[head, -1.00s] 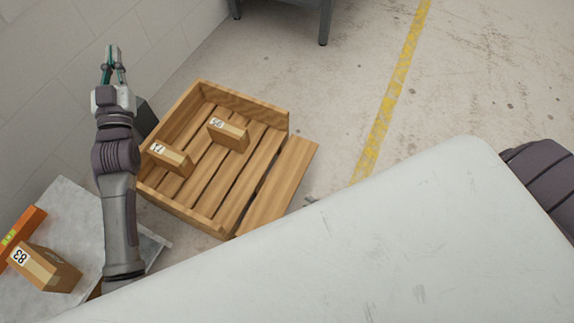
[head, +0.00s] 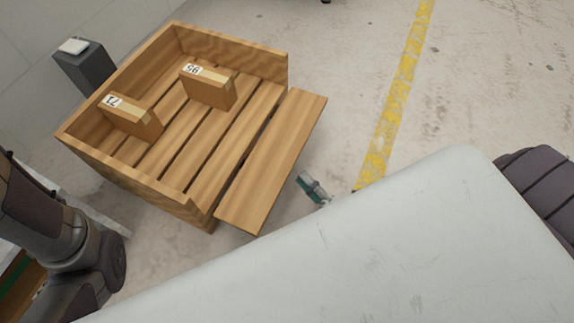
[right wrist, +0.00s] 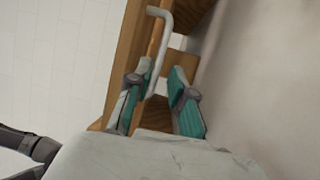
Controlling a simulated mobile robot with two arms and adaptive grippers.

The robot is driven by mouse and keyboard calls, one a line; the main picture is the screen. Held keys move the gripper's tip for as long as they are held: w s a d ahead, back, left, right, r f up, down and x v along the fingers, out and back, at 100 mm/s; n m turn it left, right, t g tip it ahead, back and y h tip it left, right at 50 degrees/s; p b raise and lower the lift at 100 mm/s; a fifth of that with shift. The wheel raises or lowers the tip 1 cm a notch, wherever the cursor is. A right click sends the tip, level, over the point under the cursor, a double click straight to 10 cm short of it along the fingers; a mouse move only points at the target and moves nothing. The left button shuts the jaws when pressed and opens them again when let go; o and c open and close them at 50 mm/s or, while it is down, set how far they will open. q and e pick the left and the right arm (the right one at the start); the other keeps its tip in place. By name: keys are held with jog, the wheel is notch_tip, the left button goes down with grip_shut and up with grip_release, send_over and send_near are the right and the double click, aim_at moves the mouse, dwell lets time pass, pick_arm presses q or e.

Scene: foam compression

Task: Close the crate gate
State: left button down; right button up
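The wooden crate (head: 228,42) stands on the floor at the upper left of the head view. Its gate (head: 275,160) is a slatless wooden panel hanging outward from the crate's right side, open. My right gripper (head: 313,188) shows just right of the gate, partly hidden by my pale body. In the right wrist view, a pale bar handle (right wrist: 166,35) runs along a wooden panel. My right gripper (right wrist: 160,75) has its teal fingers apart, with the handle's lower part near or between them; contact is unclear. My left arm shows at the lower left, its gripper out of frame.
Two labelled boxes, 71 (head: 130,115) and 95 (head: 208,86), sit inside the crate. A dark grey post (head: 84,70) stands beside it by the wall.

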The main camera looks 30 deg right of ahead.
aim_at(287, 162)
jog(key=b+x, duration=0.4)
jog(key=x, duration=0.2)
jog(key=shift+w+a, duration=0.15)
jog(key=shift+w, duration=0.2)
jog(key=shift+w+a+r, duration=0.1)
jog(key=shift+w, duration=0.2)
grip_shut()
